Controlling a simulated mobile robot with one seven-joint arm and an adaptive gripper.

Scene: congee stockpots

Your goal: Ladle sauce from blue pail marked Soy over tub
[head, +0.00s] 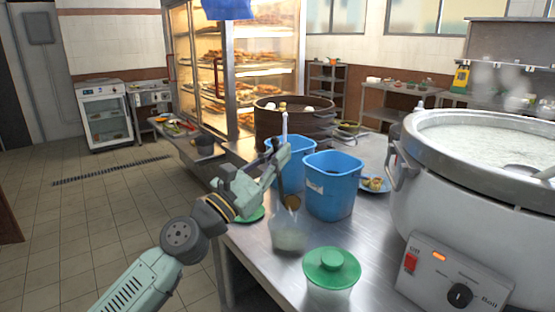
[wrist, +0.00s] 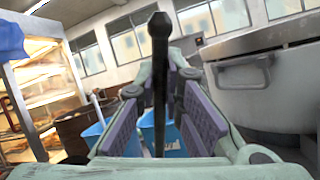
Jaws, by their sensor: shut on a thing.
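My gripper (head: 272,168) is shut on a dark ladle handle, which stands upright between the pads in the wrist view (wrist: 159,85). A brown ladle bowl (head: 291,202) shows below my gripper, at the mouth of a translucent open tub (head: 289,238). I cannot tell whether the bowl is tilted or holds sauce. Two blue pails stand behind: a front one (head: 331,190) with a pale label too small to read, and a rear one (head: 298,152), partly hidden, with a pale handle (head: 284,124) standing up from it. Which is marked Soy cannot be told.
A tub with a green lid (head: 331,268) stands at the counter's front. A green lid (head: 252,214) lies left of the open tub. A large stockpot (head: 440,190) fills the right. A dark round steamer (head: 268,122) and a small blue plate (head: 377,184) are behind.

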